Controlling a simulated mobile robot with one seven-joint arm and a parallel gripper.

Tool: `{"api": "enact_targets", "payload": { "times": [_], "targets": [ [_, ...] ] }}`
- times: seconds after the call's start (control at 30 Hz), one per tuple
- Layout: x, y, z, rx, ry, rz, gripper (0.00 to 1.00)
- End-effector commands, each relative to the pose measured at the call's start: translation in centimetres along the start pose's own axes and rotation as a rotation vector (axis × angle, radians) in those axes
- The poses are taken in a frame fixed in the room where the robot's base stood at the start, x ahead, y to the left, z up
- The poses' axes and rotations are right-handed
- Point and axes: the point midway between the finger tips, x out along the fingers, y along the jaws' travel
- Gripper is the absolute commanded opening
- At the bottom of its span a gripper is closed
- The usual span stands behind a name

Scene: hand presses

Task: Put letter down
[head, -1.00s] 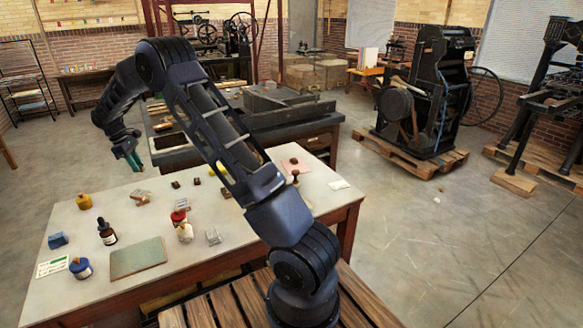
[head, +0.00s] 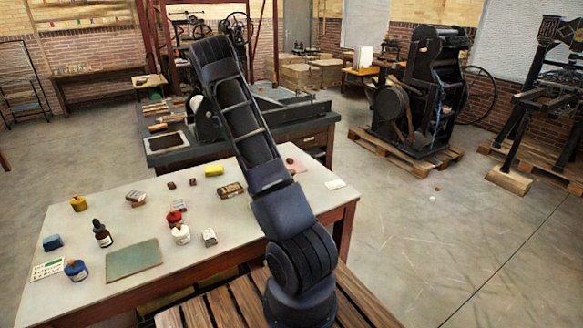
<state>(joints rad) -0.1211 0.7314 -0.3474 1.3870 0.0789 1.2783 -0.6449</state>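My arm rises from the front of the worktable (head: 110,215) and leans back over it. My gripper is hidden behind the arm, so whether it holds anything does not show. No piece can be clearly made out as a letter. Two small dark blocks (head: 171,185) (head: 193,182) lie towards the back of the table. A brown case (head: 230,190) with small pieces lies right of them, and a yellow block (head: 213,170) lies behind it. A small grey metal block (head: 209,237) lies nearer the front.
A dark bench (head: 168,155) is behind. Bare tabletop shows at centre left.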

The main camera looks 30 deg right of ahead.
Motion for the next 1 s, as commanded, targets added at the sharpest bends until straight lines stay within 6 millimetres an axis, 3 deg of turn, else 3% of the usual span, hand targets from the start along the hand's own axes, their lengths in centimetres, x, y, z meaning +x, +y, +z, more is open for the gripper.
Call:
{"api": "enact_targets", "payload": {
  "times": [0.03,0.2,0.5,0.73,0.87,1.0],
  "targets": [
    [0.3,2.0,1.3,0.036,-0.001,-0.009,0.05],
    [1.1,8.1,5.7,0.152,-0.002,-0.041,0.05],
    [2.5,16.9,13.8,0.337,-0.001,-0.093,0.05],
    [3.1,20.2,17.6,0.414,0.0,-0.115,0.05],
    [3.8,20.7,18.0,0.426,-0.002,-0.119,0.05],
    [6.1,20.7,17.5,0.428,-0.003,-0.12,0.05]
  ]
}}
